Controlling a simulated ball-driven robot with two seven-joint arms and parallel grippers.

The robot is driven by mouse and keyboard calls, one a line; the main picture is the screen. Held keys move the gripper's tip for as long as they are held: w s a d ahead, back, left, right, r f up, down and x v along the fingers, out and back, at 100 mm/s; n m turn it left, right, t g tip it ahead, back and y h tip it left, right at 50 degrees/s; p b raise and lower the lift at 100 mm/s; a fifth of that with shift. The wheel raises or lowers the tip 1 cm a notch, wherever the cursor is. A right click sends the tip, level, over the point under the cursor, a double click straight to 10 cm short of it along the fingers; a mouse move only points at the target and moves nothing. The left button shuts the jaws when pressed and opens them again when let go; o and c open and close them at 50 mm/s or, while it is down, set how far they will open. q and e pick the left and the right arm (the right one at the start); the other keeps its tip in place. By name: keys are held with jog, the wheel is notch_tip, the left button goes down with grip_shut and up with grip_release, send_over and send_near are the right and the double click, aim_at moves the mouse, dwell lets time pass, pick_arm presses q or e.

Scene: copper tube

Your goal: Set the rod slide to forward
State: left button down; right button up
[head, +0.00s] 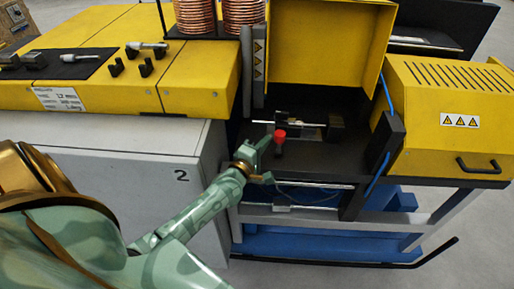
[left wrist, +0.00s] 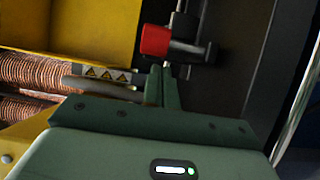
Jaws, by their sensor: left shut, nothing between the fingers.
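The slide has a red knob (head: 280,135) on a short dark stem, standing on the black deck in front of a metal rod (head: 300,125). In the left wrist view the red knob (left wrist: 155,40) is on a dark crosspiece (left wrist: 188,50), just beyond my fingertips. My left gripper (head: 265,143) is shut and empty, just left of the knob. In the left wrist view its closed fingers (left wrist: 162,88) point up close below the knob. I cannot tell whether they touch it. My right gripper is not in view.
A yellow hood (head: 330,45) stands open behind the deck, and a yellow vented cover (head: 455,110) is on the right. Copper coils (head: 243,16) stand at the back left. A white cabinet (head: 120,165) with a yellow top is left of my arm. Blue hoses run by a black post.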

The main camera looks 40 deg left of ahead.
pick_arm(q)
jog(key=shift+w, duration=0.45)
jog(key=shift+w+d, duration=0.1)
jog(key=w+d, duration=0.1)
jog(key=w+d+p, duration=0.1)
jog(key=d, duration=0.1)
jog(key=w+d, duration=0.1)
jog(key=shift+d, duration=0.3)
jog(key=shift+s, duration=0.2)
